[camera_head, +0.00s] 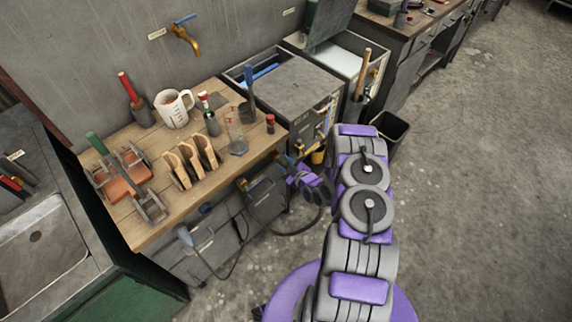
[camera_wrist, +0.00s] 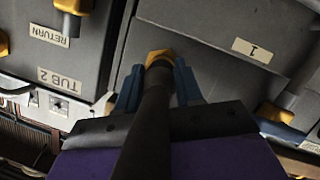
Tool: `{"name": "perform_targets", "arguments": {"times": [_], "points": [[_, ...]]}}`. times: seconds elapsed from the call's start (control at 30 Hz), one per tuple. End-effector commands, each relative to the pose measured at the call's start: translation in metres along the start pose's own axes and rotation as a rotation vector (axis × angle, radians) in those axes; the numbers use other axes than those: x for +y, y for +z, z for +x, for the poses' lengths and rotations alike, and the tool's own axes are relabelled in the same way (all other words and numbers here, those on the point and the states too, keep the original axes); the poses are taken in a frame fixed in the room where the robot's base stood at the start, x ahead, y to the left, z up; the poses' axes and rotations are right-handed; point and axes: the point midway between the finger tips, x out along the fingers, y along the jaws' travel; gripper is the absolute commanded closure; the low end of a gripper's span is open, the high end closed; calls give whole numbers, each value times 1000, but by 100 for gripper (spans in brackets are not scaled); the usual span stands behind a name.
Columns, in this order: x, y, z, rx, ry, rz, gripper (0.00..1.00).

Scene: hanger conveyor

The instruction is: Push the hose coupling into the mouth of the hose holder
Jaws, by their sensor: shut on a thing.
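My gripper (camera_wrist: 158,76) is shut on the hose coupling, its blue fingers on either side. The coupling's yellow-orange end (camera_wrist: 158,56) sticks out just past the fingertips. The black hose (camera_wrist: 150,125) runs back from it over my purple wrist. In the head view my gripper (camera_head: 297,168) is by the front of the tub cabinet, right of the wooden bench; the coupling is too small to make out there. The black hose (camera_head: 290,233) hangs in a loop below. I cannot tell which fitting is the hose holder; its mouth is not clearly visible.
Grey panels labelled RETURN, TUB 2 (camera_wrist: 60,80) and 1 (camera_wrist: 252,50) lie close ahead. Yellow-ended fittings stand at upper left (camera_wrist: 74,6) and right (camera_wrist: 275,112). The bench (camera_head: 150,225) carries tools and a jug. A black bin (camera_head: 392,132) stands right; floor beyond is clear.

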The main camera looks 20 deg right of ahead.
Motion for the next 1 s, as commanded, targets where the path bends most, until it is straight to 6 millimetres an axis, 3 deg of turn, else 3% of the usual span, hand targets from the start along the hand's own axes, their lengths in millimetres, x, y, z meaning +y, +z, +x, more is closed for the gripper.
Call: {"name": "perform_targets", "arguments": {"times": [1.0], "points": [[0,-3,7,1,0,-1,100]]}}
